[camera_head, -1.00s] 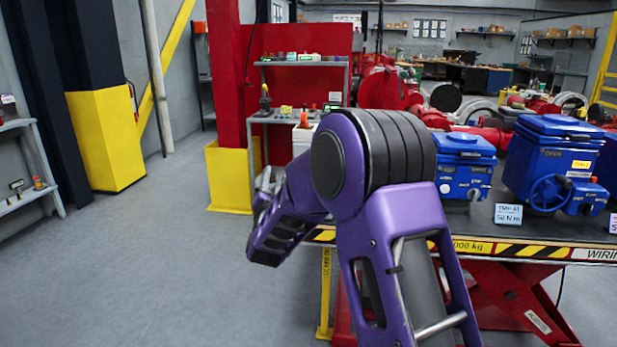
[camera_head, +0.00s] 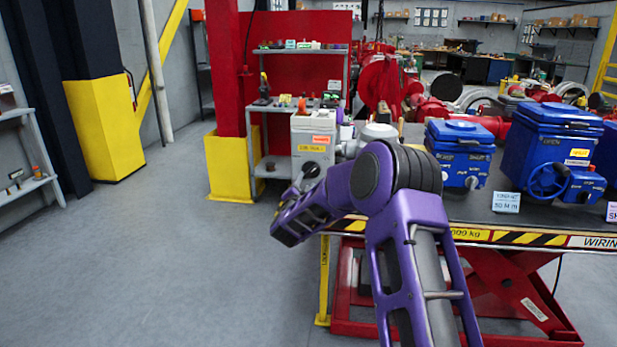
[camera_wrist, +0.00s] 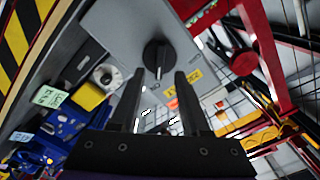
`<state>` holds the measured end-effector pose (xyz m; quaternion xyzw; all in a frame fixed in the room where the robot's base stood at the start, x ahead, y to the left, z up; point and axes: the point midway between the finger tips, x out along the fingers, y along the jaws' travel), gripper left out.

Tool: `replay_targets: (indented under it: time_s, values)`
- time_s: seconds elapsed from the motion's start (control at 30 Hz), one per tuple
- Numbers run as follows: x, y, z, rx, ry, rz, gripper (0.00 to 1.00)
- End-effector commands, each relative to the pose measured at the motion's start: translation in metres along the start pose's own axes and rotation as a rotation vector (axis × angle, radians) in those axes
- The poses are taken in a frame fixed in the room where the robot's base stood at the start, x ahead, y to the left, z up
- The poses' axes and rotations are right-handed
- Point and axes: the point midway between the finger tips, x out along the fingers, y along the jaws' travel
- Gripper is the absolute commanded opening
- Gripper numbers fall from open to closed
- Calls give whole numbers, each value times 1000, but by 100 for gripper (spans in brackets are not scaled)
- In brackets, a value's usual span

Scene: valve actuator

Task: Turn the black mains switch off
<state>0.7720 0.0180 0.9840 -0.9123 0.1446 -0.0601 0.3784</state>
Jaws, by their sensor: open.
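The black mains switch (camera_wrist: 157,57) is a round rotary knob on the face of a grey box. In the wrist view it lies just beyond my gripper's fingertips (camera_wrist: 161,72), close to the line between them. My gripper is open and empty, and its two dark fingers point toward the knob. In the head view the grey box (camera_head: 313,136) stands at the left end of the lift table, with orange and yellow labels, and the knob (camera_head: 311,169) shows low on its front. My gripper (camera_head: 287,192) is near the knob there, partly hidden by my purple arm.
Blue valve actuators (camera_head: 553,150) stand on the lift table to the right, with tag cards in front. The table edge has a yellow-black stripe (camera_head: 483,236). A grey shelf rack (camera_head: 270,108) stands behind the box. The floor at left is clear.

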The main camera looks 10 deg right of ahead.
Motion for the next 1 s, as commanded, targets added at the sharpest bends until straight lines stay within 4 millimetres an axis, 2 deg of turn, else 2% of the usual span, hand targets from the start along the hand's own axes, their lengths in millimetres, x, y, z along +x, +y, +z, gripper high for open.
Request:
replay_targets:
  time_s: [0.1,0.33,0.77,1.0]
  values:
    - [21,1,0,2,2,1,46]
    - [46,0,0,1,1,1,46]
    - [53,0,0,-1,0,0,46]
    - [53,0,0,0,0,0,3]
